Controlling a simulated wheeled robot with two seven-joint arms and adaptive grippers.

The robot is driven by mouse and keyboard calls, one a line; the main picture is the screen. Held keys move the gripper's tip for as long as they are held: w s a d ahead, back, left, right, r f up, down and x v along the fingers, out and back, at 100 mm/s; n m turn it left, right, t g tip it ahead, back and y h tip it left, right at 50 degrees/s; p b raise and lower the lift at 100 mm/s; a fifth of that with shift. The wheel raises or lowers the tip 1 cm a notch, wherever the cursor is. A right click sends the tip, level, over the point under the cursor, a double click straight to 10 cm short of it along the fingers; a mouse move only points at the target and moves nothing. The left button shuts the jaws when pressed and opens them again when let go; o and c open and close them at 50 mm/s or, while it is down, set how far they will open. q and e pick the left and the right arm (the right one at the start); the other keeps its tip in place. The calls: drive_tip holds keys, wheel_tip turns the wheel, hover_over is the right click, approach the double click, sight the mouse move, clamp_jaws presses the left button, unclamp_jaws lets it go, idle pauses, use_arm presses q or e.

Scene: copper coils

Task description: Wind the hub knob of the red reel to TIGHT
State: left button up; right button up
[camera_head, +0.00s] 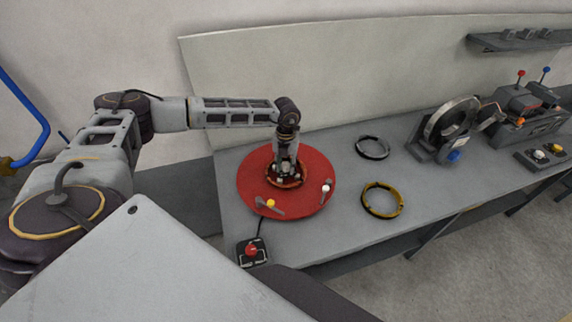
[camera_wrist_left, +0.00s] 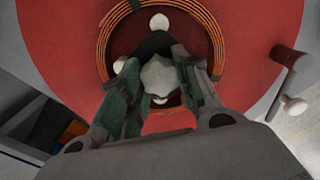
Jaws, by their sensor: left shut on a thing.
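The red reel (camera_head: 250,180) lies flat on the grey bench, and its disc fills much of the left wrist view (camera_wrist_left: 50,40). A ring of copper coil (camera_wrist_left: 107,25) circles its hub. My left gripper (camera_head: 286,166) points straight down over the reel's middle. In the left wrist view its two fingers are shut on the pale, lobed hub knob (camera_wrist_left: 160,76), one finger on each side. Any marking that shows the knob's setting is hidden or too small to read. My right gripper is not in view.
A yellow-tipped lever (camera_head: 270,204) and a white-tipped one (camera_head: 326,188) sit near the reel's rim. A red-button box (camera_head: 251,252) is at the front. A dark ring (camera_head: 372,147), a yellow ring (camera_head: 383,213) and a coil machine (camera_head: 428,148) are to the right.

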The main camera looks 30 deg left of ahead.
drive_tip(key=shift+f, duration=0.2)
use_arm(q)
drive_tip(key=m+b, duration=0.2)
drive_tip(key=m, duration=0.2)
drive_tip(key=shift+f+b, duration=0.15)
drive_tip(key=shift+b, duration=0.25)
drive_tip(key=m+b, duration=0.2)
drive_tip(key=m, duration=0.1)
drive_tip(key=shift+w+m, duration=0.1)
drive_tip(key=shift+m, duration=0.3)
drive_tip(key=m+b, duration=0.5)
drive_tip(key=m, duration=0.2)
drive_tip(key=shift+m+b, duration=0.5)
drive_tip(key=shift+m, duration=0.2)
drive_tip(key=shift+r+m+b, duration=0.2)
drive_tip(key=shift+m+b, duration=0.15)
drive_tip(key=shift+m, duration=0.65)
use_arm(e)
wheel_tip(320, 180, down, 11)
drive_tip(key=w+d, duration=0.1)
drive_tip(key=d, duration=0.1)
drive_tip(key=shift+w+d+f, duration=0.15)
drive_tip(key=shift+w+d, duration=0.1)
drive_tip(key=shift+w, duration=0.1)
